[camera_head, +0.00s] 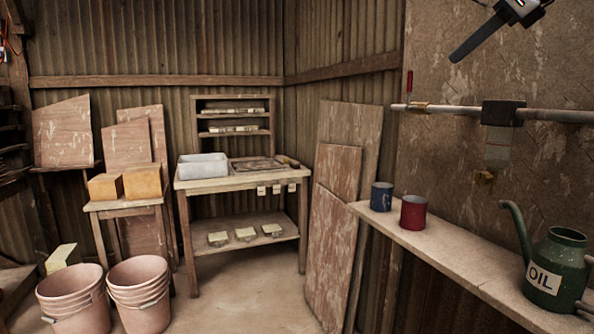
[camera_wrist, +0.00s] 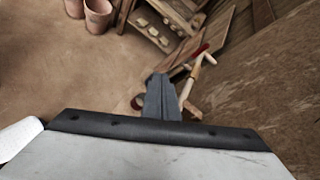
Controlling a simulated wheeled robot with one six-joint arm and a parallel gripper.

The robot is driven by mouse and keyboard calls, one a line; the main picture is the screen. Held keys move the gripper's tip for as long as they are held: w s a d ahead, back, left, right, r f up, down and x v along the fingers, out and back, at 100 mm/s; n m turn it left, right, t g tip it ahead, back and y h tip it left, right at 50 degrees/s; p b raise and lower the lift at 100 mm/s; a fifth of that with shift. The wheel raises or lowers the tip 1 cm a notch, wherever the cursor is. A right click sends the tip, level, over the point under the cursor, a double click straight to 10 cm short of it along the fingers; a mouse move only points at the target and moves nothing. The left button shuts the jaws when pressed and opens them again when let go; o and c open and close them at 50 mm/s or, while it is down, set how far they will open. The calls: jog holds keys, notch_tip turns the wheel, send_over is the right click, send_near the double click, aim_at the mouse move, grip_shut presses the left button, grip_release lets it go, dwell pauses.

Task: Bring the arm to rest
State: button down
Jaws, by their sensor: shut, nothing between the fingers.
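My gripper (camera_head: 457,55) shows at the top right of the head view, with its dark fingers pointing down and left. It is shut and empty, held above the pale horizontal bar (camera_head: 450,111) and apart from it. In the wrist view my gripper (camera_wrist: 160,82) shows as dark fingers closed together at the middle. The pale bar (camera_wrist: 191,82) with its red upright handle (camera_wrist: 199,51) appears just right of the fingers there. In the head view the red handle (camera_head: 409,84) stands at the bar's left end. Most of my arm is out of the head view.
A workbench (camera_head: 235,182) with a grey tub (camera_head: 203,166) stands at the back. Pink buckets (camera_head: 140,295) stand front left. Floor between is clear.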

jog(key=s+a+f+n+g+h, duration=0.1)
jog(key=s+f+n, duration=0.7)
jog(key=f, duration=1.1)
jog(key=s+a+f+n+g+h, duration=0.2)
jog(key=s+f+n, duration=0.6)
jog(key=f, duration=1.2)
jog(key=s+a+f+n+g+h, duration=0.2)
jog(key=s+f+n, duration=0.7)
jog(key=f, duration=1)
jog(key=shift+s+a+f, duration=0.2)
jog(key=shift+a+f, duration=0.1)
jog(key=shift+a, duration=0.05)
